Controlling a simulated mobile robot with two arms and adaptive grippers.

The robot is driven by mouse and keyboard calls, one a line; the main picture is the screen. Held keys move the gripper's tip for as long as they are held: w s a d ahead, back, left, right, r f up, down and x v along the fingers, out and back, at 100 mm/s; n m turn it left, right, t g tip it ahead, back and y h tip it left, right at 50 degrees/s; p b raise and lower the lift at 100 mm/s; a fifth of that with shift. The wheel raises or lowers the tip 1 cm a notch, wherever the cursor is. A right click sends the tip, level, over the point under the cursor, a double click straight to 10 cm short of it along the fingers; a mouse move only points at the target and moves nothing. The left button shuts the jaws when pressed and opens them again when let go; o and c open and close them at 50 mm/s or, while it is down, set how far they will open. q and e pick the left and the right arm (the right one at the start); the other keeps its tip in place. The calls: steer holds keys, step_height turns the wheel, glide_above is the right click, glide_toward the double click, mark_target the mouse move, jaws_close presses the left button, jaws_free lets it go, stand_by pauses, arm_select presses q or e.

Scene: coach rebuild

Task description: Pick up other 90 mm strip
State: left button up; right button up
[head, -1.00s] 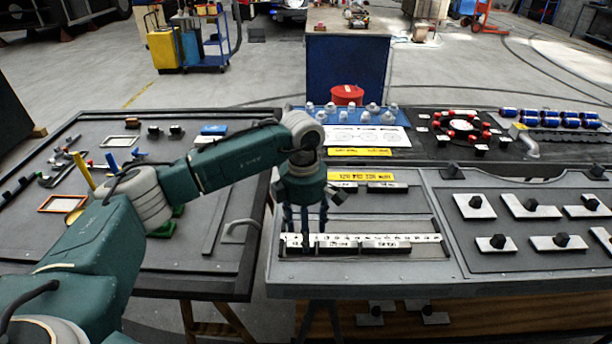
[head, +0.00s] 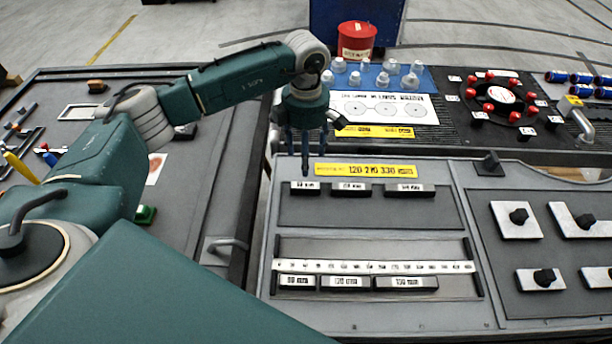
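My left gripper (head: 306,152) hangs fingers down over the back edge of the grey bench panel. Its fingers look spread, with nothing visible between them. Just below and in front of its lowest fingertip lies a short dark strip with a white label (head: 304,187), at the left of the upper recess; its print is too small to read surely. A similar strip labelled 90 mm (head: 297,282) lies at the left of the lower recess, below the white ruler (head: 370,267). My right gripper is not in view.
Two longer strips (head: 351,188) (head: 409,189) share the upper recess, and strips labelled 120 mm (head: 345,283) and 150 mm (head: 405,283) share the lower one. A yellow sign (head: 366,170) lies behind. Metal plates with black knobs (head: 516,219) are at right.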

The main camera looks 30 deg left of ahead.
mark_target(305, 183)
arm_select(q)
steer(key=f, duration=0.2)
steer(key=f+p, duration=0.1)
steer(key=shift+s+f, duration=0.3)
steer(key=f+p, duration=0.1)
steer(key=f, duration=0.1)
steer(key=f+p, duration=0.1)
steer(key=f, duration=0.1)
steer(key=shift+s+d+f+p, duration=0.2)
steer(key=shift+f+p, duration=0.15)
steer(key=shift+p, duration=0.05)
steer(key=shift+f, duration=0.55)
steer(key=c, duration=1.3)
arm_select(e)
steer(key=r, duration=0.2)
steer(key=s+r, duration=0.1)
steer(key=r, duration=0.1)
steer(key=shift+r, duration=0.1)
